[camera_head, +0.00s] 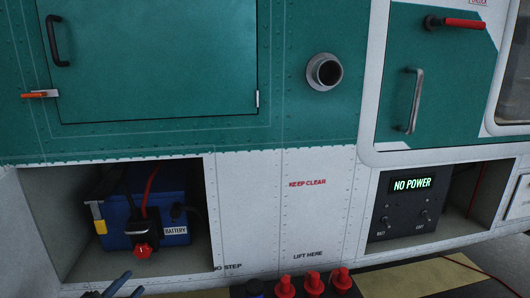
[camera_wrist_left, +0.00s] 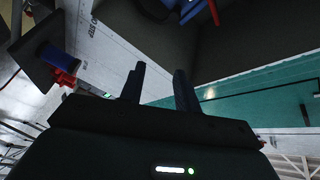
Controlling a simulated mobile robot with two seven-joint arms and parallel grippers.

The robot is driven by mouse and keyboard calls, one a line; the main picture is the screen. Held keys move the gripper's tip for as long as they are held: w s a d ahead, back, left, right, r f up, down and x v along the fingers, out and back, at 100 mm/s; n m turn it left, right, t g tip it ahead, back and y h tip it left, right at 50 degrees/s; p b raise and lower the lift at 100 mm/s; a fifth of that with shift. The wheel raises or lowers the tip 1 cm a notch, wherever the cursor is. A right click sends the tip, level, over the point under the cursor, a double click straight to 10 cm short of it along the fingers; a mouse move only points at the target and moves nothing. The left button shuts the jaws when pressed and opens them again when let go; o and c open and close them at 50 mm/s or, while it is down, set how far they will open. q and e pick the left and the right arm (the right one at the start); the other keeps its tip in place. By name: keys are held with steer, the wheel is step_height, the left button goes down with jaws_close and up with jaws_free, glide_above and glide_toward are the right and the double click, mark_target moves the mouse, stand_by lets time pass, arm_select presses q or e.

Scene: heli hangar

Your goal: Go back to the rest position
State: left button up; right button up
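My left gripper (camera_head: 127,287) shows only by its fingertips at the bottom left edge of the head view, in front of and below the battery bay. In the left wrist view its two dark fingers (camera_wrist_left: 160,72) stand apart with nothing between them, so it is open and empty. The blue battery (camera_head: 175,214) sits in the open bay, with a red-knobbed connector (camera_head: 142,249) and cables at its front. The gripper is apart from the battery. My right gripper is not in view.
The green and white helicopter side (camera_head: 250,200) fills the head view. A panel reading NO POWER (camera_head: 412,184) sits in the right bay. Several red-topped parts (camera_head: 313,282) stand at the bottom centre. A red handle (camera_head: 464,23) and a grey door handle (camera_head: 412,100) stick out at upper right.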

arm_select(q)
steer(key=s+d+f+n+g+y, duration=0.1)
steer(key=s+d+f+n+g, duration=0.6)
steer(key=s+d+f+n, duration=0.5)
steer(key=s+d+f, duration=0.5)
steer(key=s+d, duration=0.1)
steer(key=s, duration=0.1)
steer(key=shift+f+g, duration=0.35)
steer(key=shift+g, duration=0.05)
stand_by(0.5)
stand_by(0.7)
